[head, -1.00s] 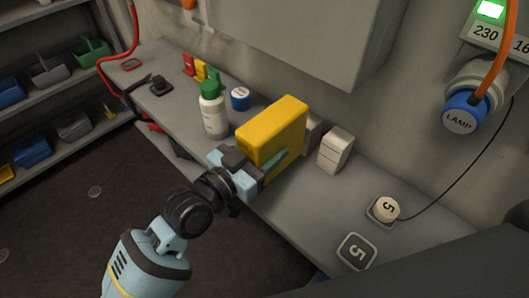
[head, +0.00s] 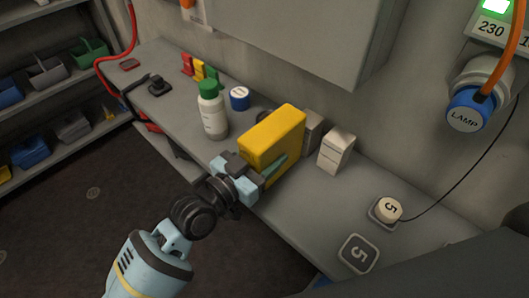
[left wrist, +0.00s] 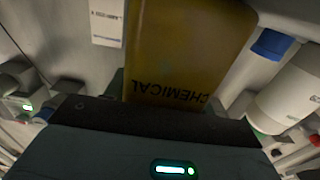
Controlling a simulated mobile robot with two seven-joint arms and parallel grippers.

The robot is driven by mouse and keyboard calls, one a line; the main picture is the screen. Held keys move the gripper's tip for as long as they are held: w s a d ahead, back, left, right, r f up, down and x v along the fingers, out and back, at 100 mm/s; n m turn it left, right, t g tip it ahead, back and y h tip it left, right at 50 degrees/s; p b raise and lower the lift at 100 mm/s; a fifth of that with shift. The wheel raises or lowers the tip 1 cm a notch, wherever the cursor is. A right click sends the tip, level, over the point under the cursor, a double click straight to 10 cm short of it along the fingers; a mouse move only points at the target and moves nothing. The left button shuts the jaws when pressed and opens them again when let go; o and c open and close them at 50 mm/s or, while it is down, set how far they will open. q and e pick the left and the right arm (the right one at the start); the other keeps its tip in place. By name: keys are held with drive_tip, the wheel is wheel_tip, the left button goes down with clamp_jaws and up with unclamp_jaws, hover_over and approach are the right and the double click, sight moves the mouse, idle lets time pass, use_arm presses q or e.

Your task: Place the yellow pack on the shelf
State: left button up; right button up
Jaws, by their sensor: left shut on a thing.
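The yellow pack (head: 274,136) is a box held upright in my left gripper (head: 262,176) at the shelf's front edge. In the left wrist view the pack (left wrist: 185,55) fills the upper middle and bears the word "CHEMICAL". My left gripper is shut on its lower part. The grey shelf (head: 310,205) runs along the wall. The pack's lower end is partly hidden by the fingers, so I cannot tell whether it touches the shelf. My right gripper is not in view.
A white bottle with a green cap (head: 212,112) stands left of the pack, with a blue-and-white round container (head: 239,98) behind. A white box (head: 337,150) stands to the right.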

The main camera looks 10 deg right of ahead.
use_arm(q)
drive_tip(key=o, duration=1.4)
drive_tip(key=shift+f, duration=0.1)
drive_tip(key=shift+o, duration=0.2)
drive_tip(key=shift+r, duration=0.25)
drive_tip(key=v, duration=1.2)
drive_tip(key=shift+b, duration=0.3)
drive_tip(key=shift+f, duration=0.15)
